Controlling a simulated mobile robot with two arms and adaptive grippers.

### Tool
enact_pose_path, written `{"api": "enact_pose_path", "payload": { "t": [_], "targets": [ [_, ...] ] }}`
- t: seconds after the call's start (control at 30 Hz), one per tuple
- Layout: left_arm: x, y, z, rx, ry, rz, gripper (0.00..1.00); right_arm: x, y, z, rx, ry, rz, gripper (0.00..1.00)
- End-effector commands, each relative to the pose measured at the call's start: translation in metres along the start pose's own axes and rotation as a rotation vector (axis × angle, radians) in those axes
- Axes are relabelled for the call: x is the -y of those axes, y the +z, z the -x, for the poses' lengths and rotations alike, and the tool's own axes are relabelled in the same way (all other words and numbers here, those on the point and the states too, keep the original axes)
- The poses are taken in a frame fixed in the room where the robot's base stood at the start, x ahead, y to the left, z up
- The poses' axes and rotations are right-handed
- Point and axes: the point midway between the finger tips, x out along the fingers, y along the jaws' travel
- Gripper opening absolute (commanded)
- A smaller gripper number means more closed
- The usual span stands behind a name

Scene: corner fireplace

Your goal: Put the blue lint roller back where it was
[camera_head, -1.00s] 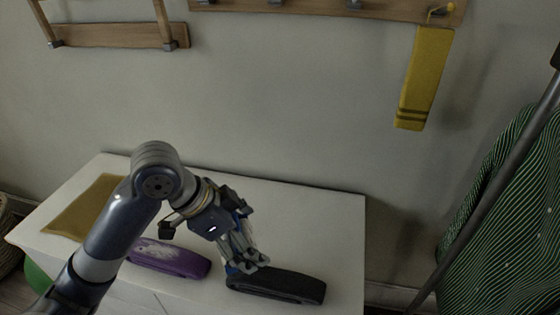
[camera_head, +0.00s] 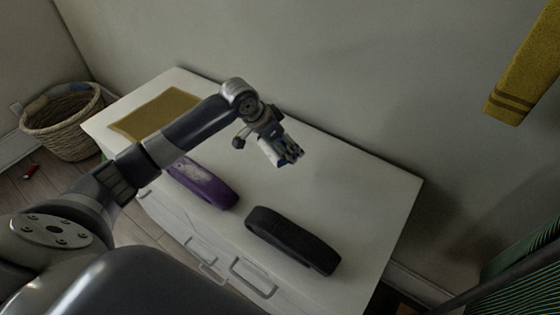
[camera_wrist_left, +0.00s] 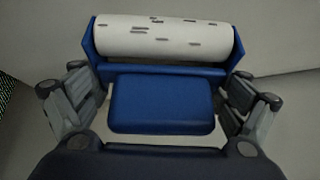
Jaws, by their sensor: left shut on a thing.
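The blue lint roller (camera_wrist_left: 162,103) shows large in the left wrist view, between the two fingers. Its white roll (camera_wrist_left: 168,40) has dark specks and lies across the far end of the blue body. My left gripper (camera_head: 288,154) is shut on it. In the head view the gripper is over the white cabinet top (camera_head: 330,185), behind the black item; the roller is small and mostly hidden by the fingers there. I cannot tell its exact height above the top. My right gripper is not in view.
A purple item (camera_head: 205,186) with pale marks and a black elongated item (camera_head: 290,240) lie along the cabinet's front edge. A yellow-brown cloth (camera_head: 155,113) lies at the left end. A wicker basket (camera_head: 62,135) stands on the floor. The cabinet's right end is clear.

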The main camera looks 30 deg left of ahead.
Motion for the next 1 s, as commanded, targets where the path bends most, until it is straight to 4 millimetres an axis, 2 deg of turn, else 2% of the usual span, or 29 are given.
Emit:
{"api": "enact_pose_path", "payload": {
  "t": [0.1,0.37,0.53,0.93,0.97,1.0],
  "targets": [
    [-0.001,0.011,-0.018,0.001,0.002,0.0,0.53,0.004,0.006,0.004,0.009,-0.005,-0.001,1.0],
    [-0.002,0.022,-0.038,0.0,0.001,-0.001,0.53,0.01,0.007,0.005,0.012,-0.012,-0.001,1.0],
    [-0.003,0.033,-0.058,0.0,0.002,0.0,0.53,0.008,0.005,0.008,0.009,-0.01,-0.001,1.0],
    [-0.002,0.037,-0.064,-0.001,0.0,-0.002,0.53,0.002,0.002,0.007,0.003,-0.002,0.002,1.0],
    [-0.002,0.036,-0.064,-0.001,0.0,-0.002,0.98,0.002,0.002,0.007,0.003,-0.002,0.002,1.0],
    [-0.002,0.036,-0.064,0.0,0.0,-0.002,1.0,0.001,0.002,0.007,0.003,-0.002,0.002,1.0]
  ]
}}
